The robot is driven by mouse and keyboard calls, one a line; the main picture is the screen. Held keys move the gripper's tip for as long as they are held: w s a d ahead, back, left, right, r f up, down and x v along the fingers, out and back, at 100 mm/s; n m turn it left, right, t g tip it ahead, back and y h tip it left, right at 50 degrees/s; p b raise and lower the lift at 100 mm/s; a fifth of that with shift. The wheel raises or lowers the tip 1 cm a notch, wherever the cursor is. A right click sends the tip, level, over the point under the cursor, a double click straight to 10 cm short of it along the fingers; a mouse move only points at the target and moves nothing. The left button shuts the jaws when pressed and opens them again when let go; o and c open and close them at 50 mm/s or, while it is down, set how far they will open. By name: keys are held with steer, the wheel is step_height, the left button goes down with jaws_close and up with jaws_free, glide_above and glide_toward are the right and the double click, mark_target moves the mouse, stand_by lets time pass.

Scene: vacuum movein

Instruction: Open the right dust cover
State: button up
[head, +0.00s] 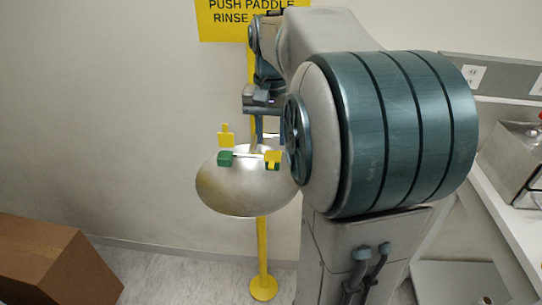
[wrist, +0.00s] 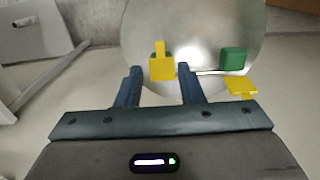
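The right dust cover (head: 273,157) is a yellow flap lying over a green nozzle on the right of the metal bowl (head: 215,196). In the wrist view the same cover (wrist: 162,69) appears between the fingertips, with a little green behind it. The left dust cover (head: 225,138) stands raised, and its green nozzle (head: 226,159) is exposed. They show at the right of the wrist view as the cover (wrist: 240,87) and nozzle (wrist: 233,58). My gripper (head: 270,138) is open, behind and above the right cover; its fingers (wrist: 160,68) are apart. Contact with the cover cannot be told.
A yellow post (head: 262,255) carries the bowl in front of a pale wall, below a yellow sign (head: 235,20). A cardboard box (head: 55,260) stands at lower left. A white counter (head: 505,205) runs along the right. Floor between box and post is clear.

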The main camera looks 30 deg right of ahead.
mark_target(271, 165)
step_height(271, 165, down, 7)
steer(key=shift+r, duration=0.15)
jaws_close()
